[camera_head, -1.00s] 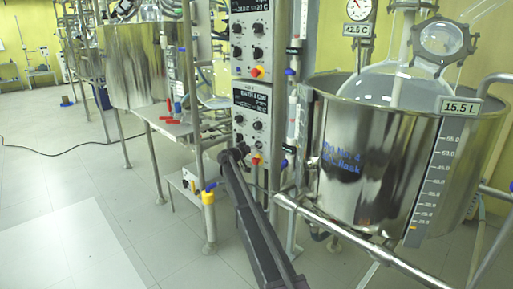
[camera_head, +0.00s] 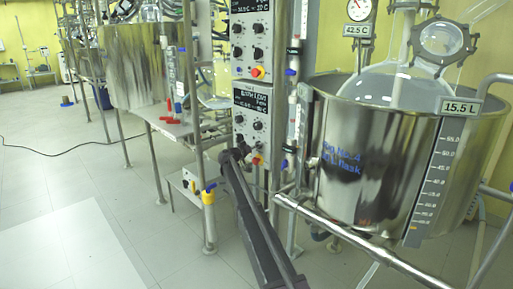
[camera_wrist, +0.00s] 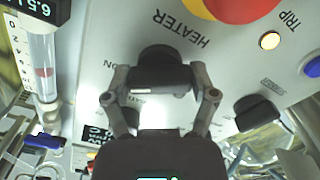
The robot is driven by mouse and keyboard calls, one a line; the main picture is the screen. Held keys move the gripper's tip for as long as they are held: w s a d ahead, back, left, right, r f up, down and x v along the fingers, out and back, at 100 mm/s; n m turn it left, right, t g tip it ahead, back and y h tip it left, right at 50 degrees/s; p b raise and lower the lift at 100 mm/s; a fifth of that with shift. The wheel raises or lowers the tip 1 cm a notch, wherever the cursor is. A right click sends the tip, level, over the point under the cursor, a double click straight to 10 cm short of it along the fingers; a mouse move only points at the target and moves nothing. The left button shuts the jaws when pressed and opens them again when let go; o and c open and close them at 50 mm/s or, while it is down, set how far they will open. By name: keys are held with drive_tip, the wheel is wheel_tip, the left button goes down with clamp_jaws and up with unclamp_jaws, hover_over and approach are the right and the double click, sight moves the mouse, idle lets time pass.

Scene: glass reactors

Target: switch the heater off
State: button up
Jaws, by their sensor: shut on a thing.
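In the wrist view, a pale control panel (camera_wrist: 225,65) shows upside down, with the word HEATER printed on it. A black knob (camera_wrist: 165,55) sits under that word, with ON printed beside it. My gripper (camera_wrist: 163,88) has its two fingers on either side of the knob and is shut on it. In the head view, my arm's end is at the lower control box (camera_head: 250,143), and the fingers are too small to make out.
A red and yellow stop button (camera_wrist: 240,8) and another black knob (camera_wrist: 258,112) are close to my gripper. In the head view, a large steel vessel (camera_head: 370,165) with a glass flask stands to the right, behind a metal rail (camera_head: 350,235). Open floor (camera_head: 70,200) lies to the left.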

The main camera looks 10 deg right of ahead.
drive_tip(key=n, duration=0.6)
drive_tip(key=shift+w, duration=0.1)
drive_tip(key=n, duration=0.5)
drive_tip(key=shift+n, duration=0.4)
idle(0.3)
drive_tip(key=o, duration=1)
drive_tip(key=shift+s+a, duration=0.15)
drive_tip(key=shift+s, duration=0.05)
